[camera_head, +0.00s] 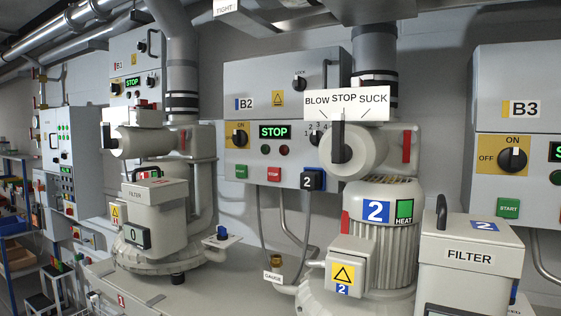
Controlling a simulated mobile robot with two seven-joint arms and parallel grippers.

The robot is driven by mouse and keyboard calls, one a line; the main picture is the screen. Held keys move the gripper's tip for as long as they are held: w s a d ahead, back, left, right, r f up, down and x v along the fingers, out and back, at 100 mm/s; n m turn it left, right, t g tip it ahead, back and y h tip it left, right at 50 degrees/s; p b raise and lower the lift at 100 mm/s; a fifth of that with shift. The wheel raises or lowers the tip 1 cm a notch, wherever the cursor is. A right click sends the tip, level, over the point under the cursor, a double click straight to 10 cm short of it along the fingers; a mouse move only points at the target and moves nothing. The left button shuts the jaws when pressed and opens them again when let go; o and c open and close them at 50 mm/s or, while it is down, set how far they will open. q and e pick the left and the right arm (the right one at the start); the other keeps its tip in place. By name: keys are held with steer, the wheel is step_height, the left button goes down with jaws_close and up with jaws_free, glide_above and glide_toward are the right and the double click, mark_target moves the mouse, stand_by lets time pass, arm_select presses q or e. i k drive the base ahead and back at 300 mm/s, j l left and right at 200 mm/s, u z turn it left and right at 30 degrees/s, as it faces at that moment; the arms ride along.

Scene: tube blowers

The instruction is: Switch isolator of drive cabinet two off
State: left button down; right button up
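Drive cabinet two, labelled B2 (262,78), is a grey box on the wall in the middle of the view. Its isolator (239,138) is a black rotary knob at the left of the front, with a yellow label and the word ON above it. The knob is small here, and I cannot tell for certain which way its handle points. The display (275,131) beside it reads STOP in green. A green START button (242,172) and a red STOP button (274,174) sit below. Neither of my grippers is in view.
The blower marked 2 (372,240) and its BLOW STOP SUCK lever (340,140) stand in front of the cabinet's right side. Cabinet B3 (520,80) is at the right, cabinet B1 (135,60) at the left. A filter box (470,280) stands at the lower right.

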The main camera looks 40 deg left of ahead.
mark_target(240, 138)
steer(key=u, duration=1.35)
